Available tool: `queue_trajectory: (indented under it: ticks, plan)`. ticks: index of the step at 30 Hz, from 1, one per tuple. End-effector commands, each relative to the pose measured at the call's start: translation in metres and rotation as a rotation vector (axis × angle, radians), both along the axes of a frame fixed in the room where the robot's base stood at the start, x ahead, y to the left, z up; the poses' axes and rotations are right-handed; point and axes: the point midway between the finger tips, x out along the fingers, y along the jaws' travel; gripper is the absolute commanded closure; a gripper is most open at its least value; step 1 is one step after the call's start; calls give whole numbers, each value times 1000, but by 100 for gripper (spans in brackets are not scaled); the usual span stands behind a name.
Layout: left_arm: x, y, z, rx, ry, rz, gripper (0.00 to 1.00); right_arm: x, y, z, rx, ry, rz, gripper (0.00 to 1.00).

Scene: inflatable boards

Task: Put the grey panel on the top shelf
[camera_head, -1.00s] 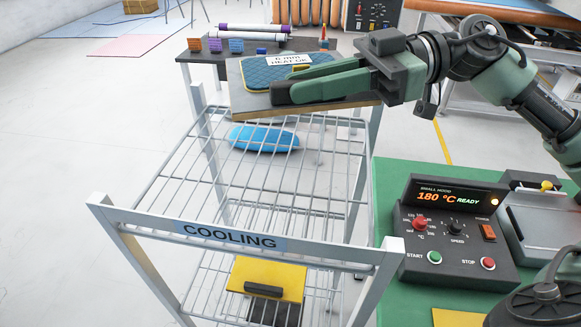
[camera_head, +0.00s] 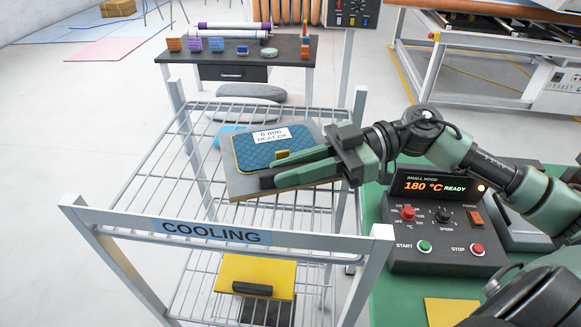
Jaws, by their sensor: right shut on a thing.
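The grey panel (camera_head: 232,184) is a flat board with a blue quilted pad (camera_head: 255,152) on top, labelled "6 mm HEAT OK", and a small yellow piece beside the label. My right gripper (camera_head: 275,174) is shut on the panel at its right side, its fingers reaching across the board. The panel lies roughly level over the right-middle part of the wire top shelf (camera_head: 165,175) of the rack marked COOLING. Whether it touches the wires cannot be told. The board's underside is hidden. My left gripper is not in view.
A yellow panel with a dark handle (camera_head: 255,273) lies on the lower shelf. The rack has raised corner posts and a front bar (camera_head: 140,226). A control box reading 180 °C (camera_head: 437,225) stands on a green bench at right. The top shelf's left part is bare.

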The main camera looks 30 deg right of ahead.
Motion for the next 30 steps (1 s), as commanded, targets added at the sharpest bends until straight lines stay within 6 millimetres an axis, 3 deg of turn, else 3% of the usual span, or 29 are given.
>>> queue_trajectory:
  ticks: [10,11,13,24,30]
  plan:
    - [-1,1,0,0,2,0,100,0,0,-4,0,-2,0,100]
    - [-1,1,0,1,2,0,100,0,0,-4,-1,0,0,78]
    - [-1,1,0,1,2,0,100,0,0,-4,-1,0,1,62]
    - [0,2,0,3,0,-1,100,0,0,-1,-1,-2,0,62]
    - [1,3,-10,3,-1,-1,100,-4,-19,-3,-5,3,-1,62]
